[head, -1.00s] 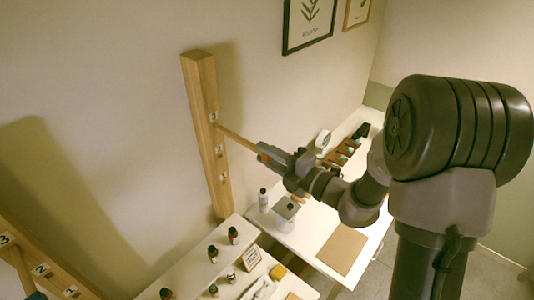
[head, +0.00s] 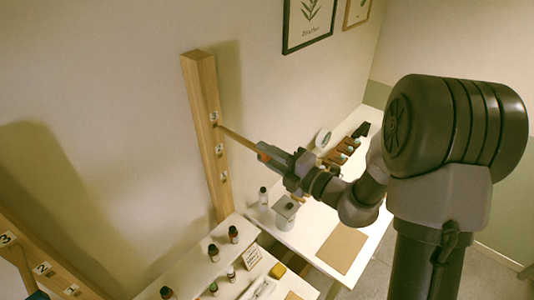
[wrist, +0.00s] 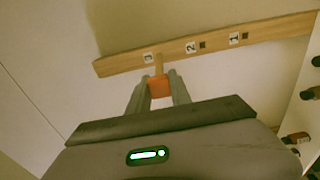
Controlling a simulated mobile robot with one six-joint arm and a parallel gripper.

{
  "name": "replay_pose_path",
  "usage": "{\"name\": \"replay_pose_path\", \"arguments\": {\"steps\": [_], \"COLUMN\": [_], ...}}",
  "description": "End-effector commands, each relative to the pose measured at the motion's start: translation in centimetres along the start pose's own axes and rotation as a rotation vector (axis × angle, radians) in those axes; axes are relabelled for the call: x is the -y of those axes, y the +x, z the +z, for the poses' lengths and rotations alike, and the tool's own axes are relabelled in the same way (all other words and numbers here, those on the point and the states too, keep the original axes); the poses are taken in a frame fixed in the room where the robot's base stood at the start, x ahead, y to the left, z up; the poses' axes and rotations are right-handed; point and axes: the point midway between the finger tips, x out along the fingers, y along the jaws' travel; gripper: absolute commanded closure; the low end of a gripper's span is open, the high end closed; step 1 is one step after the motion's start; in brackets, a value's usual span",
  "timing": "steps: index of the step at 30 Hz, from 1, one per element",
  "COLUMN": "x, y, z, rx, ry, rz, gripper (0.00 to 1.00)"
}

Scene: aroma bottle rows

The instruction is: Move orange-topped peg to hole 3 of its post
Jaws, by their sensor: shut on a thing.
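The upright wooden post (head: 205,140) stands against the wall in the head view, with number labels 3, 2 and 1 from top to bottom. It also crosses the top of the wrist view (wrist: 120,66). My gripper (wrist: 158,84) is shut on the orange top (wrist: 160,88) of the wooden peg (head: 238,137). The peg points away from my gripper, and its far end meets the post beside label 3 (wrist: 148,58). Hole 3 is hidden behind the peg, and I cannot tell how deep the peg goes. Holes 2 (wrist: 202,45) and 1 (wrist: 245,36) look empty.
Another numbered wooden post (head: 58,272) is at the lower left, with a peg near its label 3. Several dark bottles stand on the white shelf (head: 200,272) below. A white table (head: 300,236) holds a canister (head: 286,207) and a brown mat (head: 342,250).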

Motion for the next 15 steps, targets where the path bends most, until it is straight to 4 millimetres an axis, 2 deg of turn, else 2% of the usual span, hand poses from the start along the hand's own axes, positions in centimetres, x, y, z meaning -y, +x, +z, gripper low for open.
{"name": "replay_pose_path", "arguments": {"steps": [15], "x": [-0.07], "y": [0.53], "z": [-0.01], "rx": [-0.001], "ry": [0.000], "rz": [0.000], "gripper": [1.00]}}
